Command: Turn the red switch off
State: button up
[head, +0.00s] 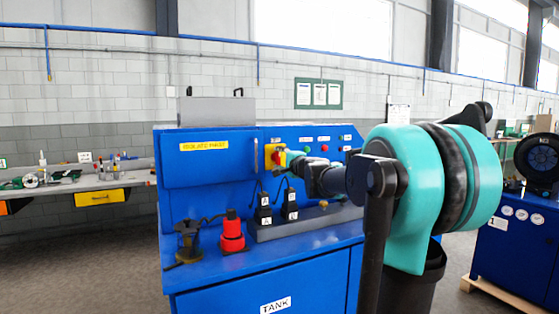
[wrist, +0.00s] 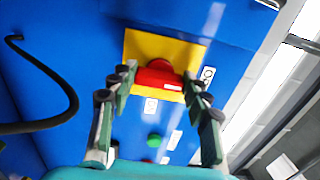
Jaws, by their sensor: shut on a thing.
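The red switch (wrist: 159,76) is a red rotary handle on a yellow plate (wrist: 146,43), fixed to a blue panel. In the wrist view its bar runs across the picture between my two green fingers. My gripper (wrist: 160,82) is shut on the red switch, one finger at each end of the bar. In the head view the switch (head: 276,157) shows at the upper middle of the blue cabinet, and my gripper (head: 287,158) reaches it from the right, partly covering it. Small labels sit beside the plate; their text is not readable.
The blue cabinet (head: 225,285) carries a red connector (head: 232,235), a dark spool-like part (head: 188,243) and two black blocks marked A and B on its ledge. Green (wrist: 154,140) and red buttons sit near the switch. A black cable (wrist: 70,90) loops at left.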

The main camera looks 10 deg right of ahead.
dwell(0.4)
jog(key=o, duration=1.2)
jog(key=shift+c, duration=0.2)
jog(key=shift+s, duration=0.1)
jog(key=v, duration=1.2)
